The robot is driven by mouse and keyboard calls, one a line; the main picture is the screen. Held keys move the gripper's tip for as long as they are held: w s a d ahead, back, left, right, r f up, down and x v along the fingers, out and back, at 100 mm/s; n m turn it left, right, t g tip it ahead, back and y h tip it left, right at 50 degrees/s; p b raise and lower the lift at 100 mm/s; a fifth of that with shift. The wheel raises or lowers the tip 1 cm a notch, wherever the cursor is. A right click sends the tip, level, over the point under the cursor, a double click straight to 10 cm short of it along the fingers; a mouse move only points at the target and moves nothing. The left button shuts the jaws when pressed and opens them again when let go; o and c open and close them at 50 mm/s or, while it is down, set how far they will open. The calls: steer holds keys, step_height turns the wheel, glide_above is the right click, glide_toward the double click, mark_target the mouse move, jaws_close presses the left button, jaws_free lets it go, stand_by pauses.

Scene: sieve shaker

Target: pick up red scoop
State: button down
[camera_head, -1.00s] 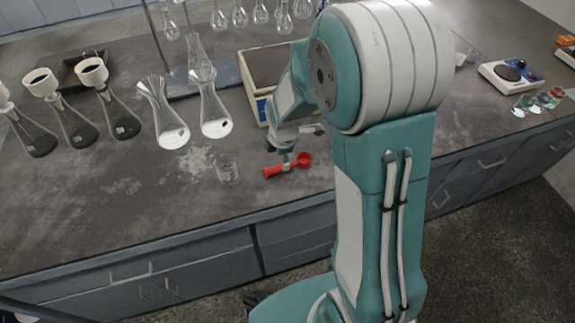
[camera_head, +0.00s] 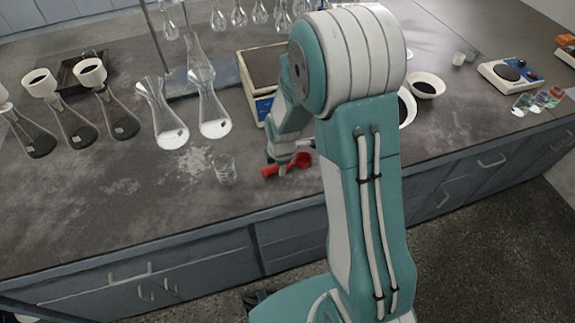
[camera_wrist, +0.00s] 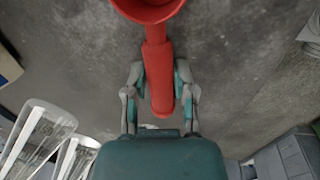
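The red scoop (camera_head: 290,166) lies on the dark bench near its front edge, its handle to the left and its bowl to the right. In the wrist view its red handle (camera_wrist: 158,75) points down the picture and its bowl is cut off at the top. My gripper (camera_head: 280,162) is down at the scoop, partly covering it. In the wrist view my gripper (camera_wrist: 160,78) is open, with one finger on each side of the handle and narrow gaps beside it.
A small glass beaker (camera_head: 225,170) stands just left of the scoop. Glass flasks (camera_head: 213,125) stand behind it. A balance (camera_head: 262,72) is behind my gripper. White bowls (camera_head: 427,84) and a hotplate (camera_head: 510,75) are to the right. The front left of the bench is clear.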

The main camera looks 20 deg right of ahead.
stand_by(0.3)
steer(key=r, duration=0.4)
steer(key=shift+s+d, duration=0.2)
steer(key=shift+s, duration=0.05)
steer(key=s+d+r, duration=0.7)
steer(key=s+r, duration=0.2)
steer(key=s, duration=0.2)
steer(key=shift+s, duration=0.3)
